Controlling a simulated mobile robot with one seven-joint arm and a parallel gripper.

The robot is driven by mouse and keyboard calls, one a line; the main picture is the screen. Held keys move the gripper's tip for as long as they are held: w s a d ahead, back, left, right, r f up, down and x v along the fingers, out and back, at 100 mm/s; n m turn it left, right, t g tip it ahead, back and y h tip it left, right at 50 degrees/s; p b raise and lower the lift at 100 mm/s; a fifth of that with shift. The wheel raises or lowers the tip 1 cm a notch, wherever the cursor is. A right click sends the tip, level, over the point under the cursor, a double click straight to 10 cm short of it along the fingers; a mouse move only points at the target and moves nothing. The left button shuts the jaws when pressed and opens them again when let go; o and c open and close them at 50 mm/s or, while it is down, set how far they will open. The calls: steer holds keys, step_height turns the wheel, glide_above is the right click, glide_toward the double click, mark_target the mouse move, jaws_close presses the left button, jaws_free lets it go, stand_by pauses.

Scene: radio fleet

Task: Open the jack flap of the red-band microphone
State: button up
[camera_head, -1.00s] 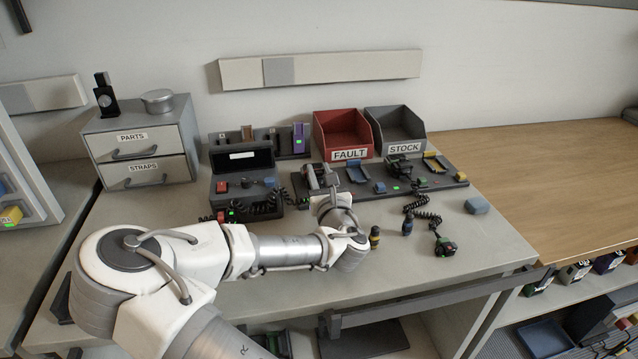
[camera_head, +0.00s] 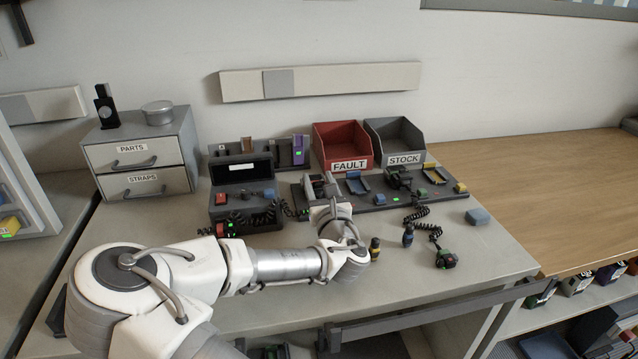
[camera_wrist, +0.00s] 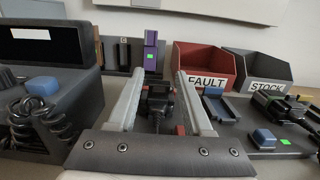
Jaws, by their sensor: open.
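My gripper (camera_wrist: 159,76) is open, with its two pale fingers reaching forward low over the bench. A black microphone-like body (camera_wrist: 158,102) stands between the fingers in the wrist view, with small red parts beside it. I cannot tell whether the fingers touch it. It looks like the red-band microphone, but no clear band or label shows. Its jack flap cannot be made out. In the head view my gripper (camera_head: 318,183) is at the left end of the dark cradle strip (camera_head: 380,199) and covers part of that spot.
A dark open case (camera_head: 243,190) with coiled cords stands left of my gripper. The red FAULT bin (camera_head: 350,168) and grey STOCK bin (camera_head: 406,160) are behind. The wooden bench at right is clear.

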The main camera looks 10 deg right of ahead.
mark_target(319, 184)
step_height(319, 184, up, 4)
steer(key=shift+r+p, duration=0.1)
steer(key=shift+p, duration=0.8)
steer(key=s+d+r+p, duration=0.3)
steer(key=s+d+r, duration=0.3)
steer(key=d, duration=0.4)
